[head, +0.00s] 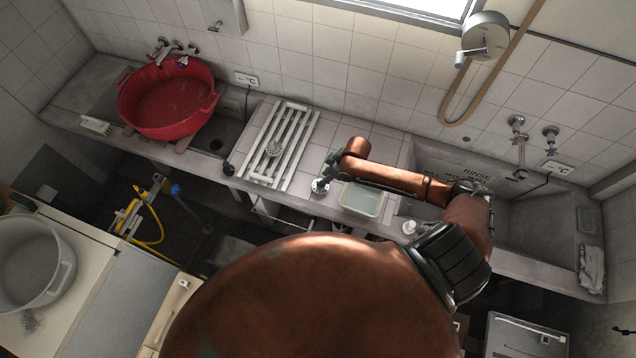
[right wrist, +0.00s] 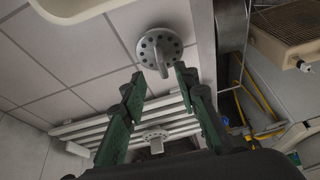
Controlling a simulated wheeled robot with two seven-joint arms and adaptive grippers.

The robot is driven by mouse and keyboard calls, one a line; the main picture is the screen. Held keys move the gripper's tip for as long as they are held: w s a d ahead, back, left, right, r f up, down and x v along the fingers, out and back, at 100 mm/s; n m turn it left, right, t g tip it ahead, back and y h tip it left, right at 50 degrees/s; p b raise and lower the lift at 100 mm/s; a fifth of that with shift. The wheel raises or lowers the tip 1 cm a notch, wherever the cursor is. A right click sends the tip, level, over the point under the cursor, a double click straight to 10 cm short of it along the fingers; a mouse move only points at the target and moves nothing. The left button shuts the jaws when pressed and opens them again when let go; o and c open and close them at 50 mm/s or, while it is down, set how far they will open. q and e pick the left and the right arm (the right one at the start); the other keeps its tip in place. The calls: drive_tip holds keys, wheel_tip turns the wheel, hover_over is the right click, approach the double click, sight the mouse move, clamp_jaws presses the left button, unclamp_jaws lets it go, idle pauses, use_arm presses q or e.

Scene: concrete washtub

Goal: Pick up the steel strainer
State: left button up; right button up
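A round grey perforated strainer (head: 320,187) with a stubby handle lies on the tiled counter, left of the pale tray. It shows clearly in the right wrist view (right wrist: 160,48), just beyond the fingertips. A second, similar round perforated piece (head: 273,148) lies on the white slatted rack, and it shows low in the right wrist view (right wrist: 155,134). I cannot tell by material which one is steel. My right gripper (head: 327,172) is open with green fingers beside the counter strainer; in the right wrist view (right wrist: 158,77) nothing is between them. My left gripper is not in view.
The pale tray (head: 363,200) stands beside the strainer, under my right forearm. The white slatted rack (head: 293,135) lies to the left. A red tub (head: 168,98) stands farther left. A white bottle (head: 409,227) stands near the counter's front edge. The wall is behind.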

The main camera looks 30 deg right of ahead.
drive_tip(key=shift+s+a+f+p, duration=0.35)
drive_tip(key=shift+a+f, duration=0.15)
drive_tip(key=shift+f, duration=0.2)
drive_tip(key=shift+w+a+f, duration=0.1)
drive_tip(key=shift+w+f, duration=0.3)
drive_tip(key=shift+f, duration=0.2)
drive_tip(key=shift+w+a+f, duration=0.1)
drive_tip(key=shift+w+f, duration=0.25)
drive_tip(key=shift+f, duration=0.2)
drive_tip(key=shift+w+f, duration=0.15)
drive_tip(key=shift+f, duration=0.15)
drive_tip(key=shift+s+r, duration=0.15)
drive_tip(key=shift+s, duration=0.05)
drive_tip(key=shift+c, duration=0.7)
drive_tip(key=shift+w, duration=0.2)
clamp_jaws()
drive_tip(key=shift+s, duration=0.15)
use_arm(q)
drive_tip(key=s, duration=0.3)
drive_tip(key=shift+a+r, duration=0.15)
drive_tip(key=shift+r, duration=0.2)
